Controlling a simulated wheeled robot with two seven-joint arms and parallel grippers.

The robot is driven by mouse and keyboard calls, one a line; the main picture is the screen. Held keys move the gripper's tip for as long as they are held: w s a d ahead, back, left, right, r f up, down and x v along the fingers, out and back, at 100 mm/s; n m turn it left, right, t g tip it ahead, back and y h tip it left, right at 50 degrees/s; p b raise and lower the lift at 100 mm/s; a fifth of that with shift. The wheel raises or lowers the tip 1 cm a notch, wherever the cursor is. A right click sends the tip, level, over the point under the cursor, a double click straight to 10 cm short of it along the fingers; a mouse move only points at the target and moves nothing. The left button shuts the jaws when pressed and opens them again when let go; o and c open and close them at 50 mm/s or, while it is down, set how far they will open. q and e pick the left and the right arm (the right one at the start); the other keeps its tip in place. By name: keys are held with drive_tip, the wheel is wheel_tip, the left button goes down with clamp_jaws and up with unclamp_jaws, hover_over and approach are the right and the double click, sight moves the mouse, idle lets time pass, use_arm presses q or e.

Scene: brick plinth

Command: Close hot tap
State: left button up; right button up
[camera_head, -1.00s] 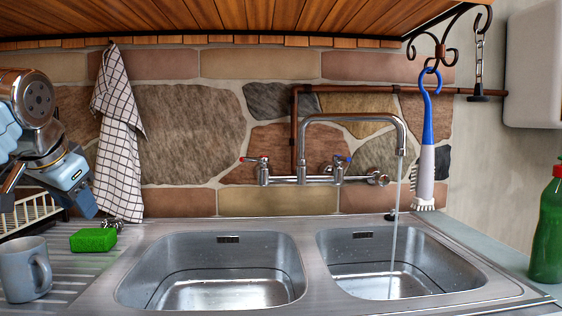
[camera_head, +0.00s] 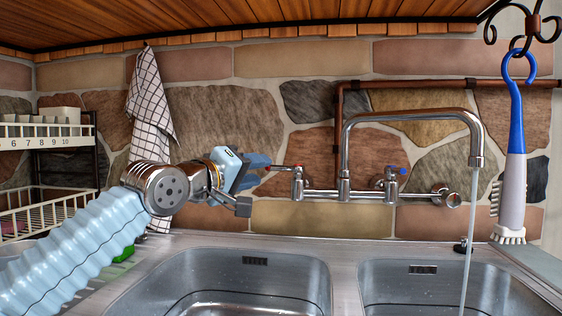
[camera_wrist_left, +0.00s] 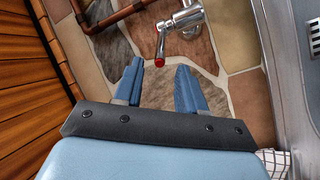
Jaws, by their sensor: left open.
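The hot tap (camera_head: 298,182) is the left valve of the chrome wall mixer, with a red-marked lever (camera_head: 284,168) pointing left. Its red-tipped lever (camera_wrist_left: 160,45) also shows in the left wrist view, just beyond and roughly centred between my fingertips. My left gripper (camera_head: 254,184) is open and empty, just left of the lever, and appears apart from it. Its two blue fingers (camera_wrist_left: 160,66) are spread in the wrist view. The cold tap (camera_head: 391,183) with a blue mark is at the right. Water (camera_head: 467,240) runs from the curved spout (camera_head: 410,115). My right gripper is out of view.
Two steel sink basins (camera_head: 225,270) lie below the mixer. A checked towel (camera_head: 150,110) hangs behind my left arm. A dish rack (camera_head: 45,200) stands at the left. A blue-handled brush (camera_head: 515,140) hangs at the right. A copper pipe (camera_head: 338,125) runs along the stone wall.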

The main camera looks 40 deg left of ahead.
sight(276, 167)
use_arm(q)
drive_tip(key=w+p, duration=0.1)
drive_tip(key=w, duration=0.2)
drive_tip(key=w+p, duration=0.2)
drive_tip(key=w, duration=0.1)
drive_tip(key=shift+w+a+r, duration=0.15)
drive_tip(key=shift+w+r, duration=0.05)
drive_tip(key=shift+w+f, duration=0.2)
drive_tip(key=shift+w, duration=0.35)
clamp_jaws()
